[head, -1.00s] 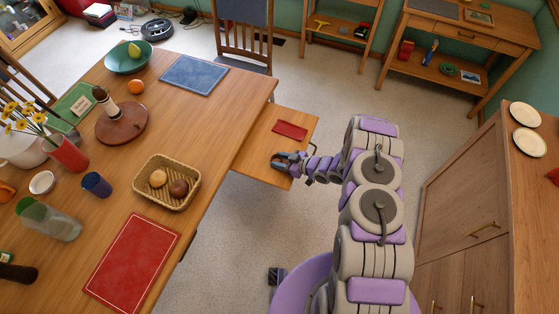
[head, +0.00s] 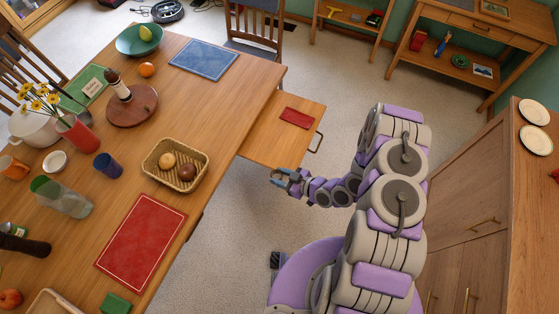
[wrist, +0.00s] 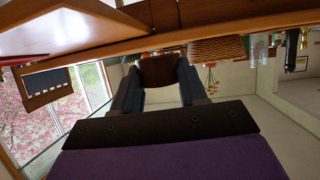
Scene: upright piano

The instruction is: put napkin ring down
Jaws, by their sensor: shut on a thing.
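My gripper (head: 281,175) is in the head view, off the near edge of a pulled-out wooden drawer or leaf (head: 268,140) at the table's right side. In the wrist view my gripper (wrist: 160,88) is shut on a dark brown thing (wrist: 160,70), which looks like the napkin ring. It sits between the two fingertips, and its far side is hidden. In the head view the ring is too small to make out clearly.
A small red mat (head: 297,118) lies on the pulled-out part, which has a dark handle (head: 318,142). The table (head: 215,110) holds a wicker basket (head: 150,172), a red placemat (head: 140,240) and a blue placemat (head: 204,59). A cabinet (head: 465,190) stands at the right.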

